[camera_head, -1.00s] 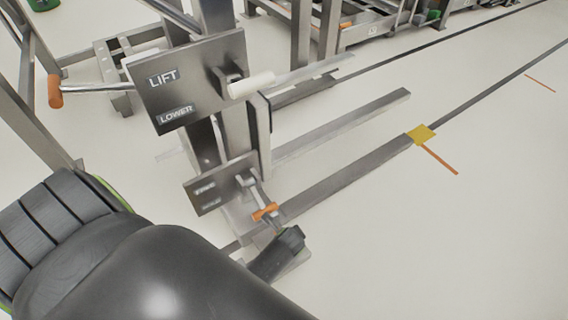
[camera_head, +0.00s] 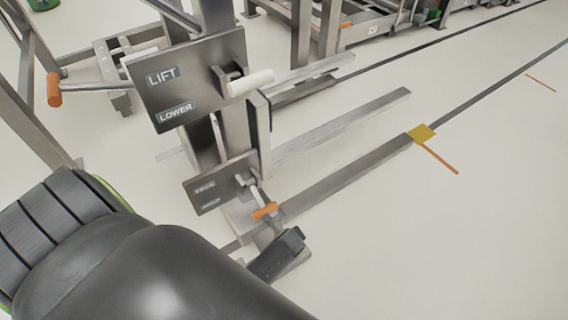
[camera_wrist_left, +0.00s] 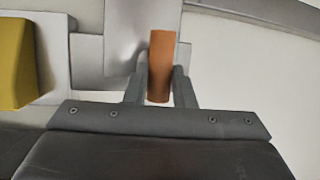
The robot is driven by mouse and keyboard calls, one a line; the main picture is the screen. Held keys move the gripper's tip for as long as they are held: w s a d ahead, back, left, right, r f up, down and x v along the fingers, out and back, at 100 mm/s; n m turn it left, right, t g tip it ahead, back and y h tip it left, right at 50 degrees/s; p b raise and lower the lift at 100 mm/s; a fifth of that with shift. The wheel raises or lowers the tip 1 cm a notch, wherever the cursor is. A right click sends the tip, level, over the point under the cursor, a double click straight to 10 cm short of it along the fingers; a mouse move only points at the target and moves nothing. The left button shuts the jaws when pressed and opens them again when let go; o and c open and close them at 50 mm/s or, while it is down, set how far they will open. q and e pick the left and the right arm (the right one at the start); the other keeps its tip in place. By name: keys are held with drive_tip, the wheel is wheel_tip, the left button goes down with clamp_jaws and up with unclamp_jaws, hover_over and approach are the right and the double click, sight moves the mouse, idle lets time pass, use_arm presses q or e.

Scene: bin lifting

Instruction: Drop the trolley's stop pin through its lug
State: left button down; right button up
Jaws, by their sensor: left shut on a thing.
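An orange grip (camera_head: 265,210), apparently the stop pin's handle, sits low at the trolley, beside a small lettered plate (camera_head: 222,184) with a metal bracket. My left gripper (camera_head: 268,218) reaches up to it from below and is shut on it. In the left wrist view the orange grip (camera_wrist_left: 160,68) stands upright between the two fingers (camera_wrist_left: 158,88), with a grey metal plate behind it. The pin's shank and the lug's hole cannot be made out. My right gripper is not in view.
A larger plate (camera_head: 188,80) marked LIFT and LOWER, with a white handle (camera_head: 250,83), stands above. Another orange-ended lever (camera_head: 54,90) is at left. A floor rail (camera_head: 350,180) with a yellow block (camera_head: 421,133) runs to the right.

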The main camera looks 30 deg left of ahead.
use_arm(q)
drive_tip(key=shift+f+b, duration=0.9)
drive_tip(key=shift+f, duration=0.65)
idle(0.5)
drive_tip(key=c, duration=1.1)
unclamp_jaws()
drive_tip(key=shift+c, duration=0.2)
drive_tip(key=shift+r, duration=0.1)
drive_tip(key=shift+r+p, duration=1.7)
drive_tip(key=shift+p, duration=0.65)
